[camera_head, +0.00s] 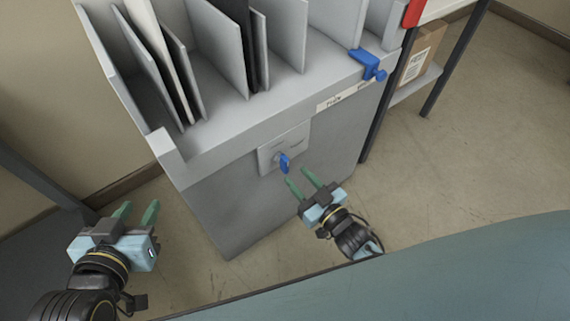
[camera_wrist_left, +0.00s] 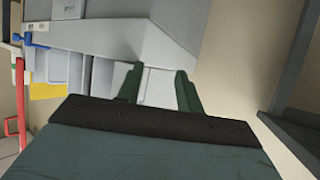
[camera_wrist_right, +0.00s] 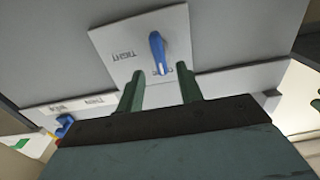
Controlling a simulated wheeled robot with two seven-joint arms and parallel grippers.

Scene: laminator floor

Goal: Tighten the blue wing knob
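The blue wing knob (camera_head: 284,163) sits on a light square plate (camera_head: 270,153) on the front of the grey cabinet. In the right wrist view the knob (camera_wrist_right: 158,52) stands out from the plate, with the word TIGHT to its left and another label partly behind it. My right gripper (camera_head: 302,178) is open and empty, a little to the right of and below the knob, apart from it. In its wrist view the fingers (camera_wrist_right: 160,86) point toward the plate. My left gripper (camera_head: 137,212) is open and empty, low at the left, away from the knob.
The grey cabinet (camera_head: 225,210) holds upright panels in slots on top. A blue clamp-like part (camera_head: 367,64) sits at its top right edge. A shelf with a cardboard box (camera_head: 420,52) stands at the right. Floor in front of the cabinet is clear.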

